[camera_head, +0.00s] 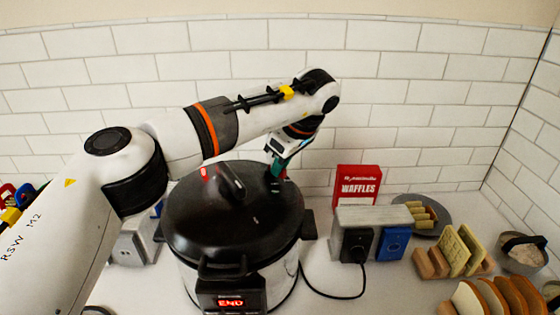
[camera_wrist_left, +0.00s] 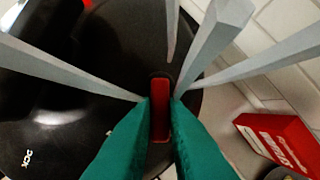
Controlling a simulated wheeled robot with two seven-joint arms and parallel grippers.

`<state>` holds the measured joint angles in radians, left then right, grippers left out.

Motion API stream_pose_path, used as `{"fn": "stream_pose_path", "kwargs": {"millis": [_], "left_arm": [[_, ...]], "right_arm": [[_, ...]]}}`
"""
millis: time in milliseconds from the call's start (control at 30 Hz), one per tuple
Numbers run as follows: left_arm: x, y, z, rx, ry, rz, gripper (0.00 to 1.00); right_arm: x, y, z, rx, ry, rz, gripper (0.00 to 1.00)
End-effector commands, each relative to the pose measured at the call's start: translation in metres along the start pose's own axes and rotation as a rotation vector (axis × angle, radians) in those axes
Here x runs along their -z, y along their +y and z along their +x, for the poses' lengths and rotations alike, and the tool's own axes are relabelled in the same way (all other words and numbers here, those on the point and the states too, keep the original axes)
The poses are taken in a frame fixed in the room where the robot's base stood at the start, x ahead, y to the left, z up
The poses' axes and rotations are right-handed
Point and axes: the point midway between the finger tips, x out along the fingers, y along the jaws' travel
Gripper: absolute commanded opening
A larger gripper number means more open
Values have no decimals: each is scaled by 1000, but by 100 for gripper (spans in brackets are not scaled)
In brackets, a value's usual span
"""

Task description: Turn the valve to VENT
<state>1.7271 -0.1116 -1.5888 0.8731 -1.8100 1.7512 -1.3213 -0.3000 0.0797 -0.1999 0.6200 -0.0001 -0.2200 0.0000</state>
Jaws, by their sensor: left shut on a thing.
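A pressure cooker (camera_head: 240,270) with a black lid (camera_head: 190,215) stands on the counter, and its display reads END. The red valve (camera_wrist_left: 160,108) sits near the lid's edge in the left wrist view. In the head view my left gripper (camera_head: 276,172) comes down on the lid's back right part and mostly hides the valve. Its teal fingers (camera_wrist_left: 160,135) are shut on the valve, one on each side. The lid also has a raised black handle (camera_head: 229,183) and a small red piece (camera_head: 204,173). Any VENT mark is hidden or too small to read. My right gripper is not in view.
A red waffles box (camera_head: 357,185) stands behind a grey outlet block (camera_head: 372,217) with a black plug and a blue part, right of the cooker. The tiled wall is close behind.

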Motion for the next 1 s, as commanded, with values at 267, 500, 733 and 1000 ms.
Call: {"fn": "stream_pose_path", "kwargs": {"millis": [267,500,733,1000], "left_arm": [[0,0,0,-1,0,-9,0],[0,0,0,-1,0,-9,27],[0,0,0,-2,0,-7,35],[0,-1,-15,0,-2,-8,35]], "right_arm": [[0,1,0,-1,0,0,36],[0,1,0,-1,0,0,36],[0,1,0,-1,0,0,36],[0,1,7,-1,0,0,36]]}}
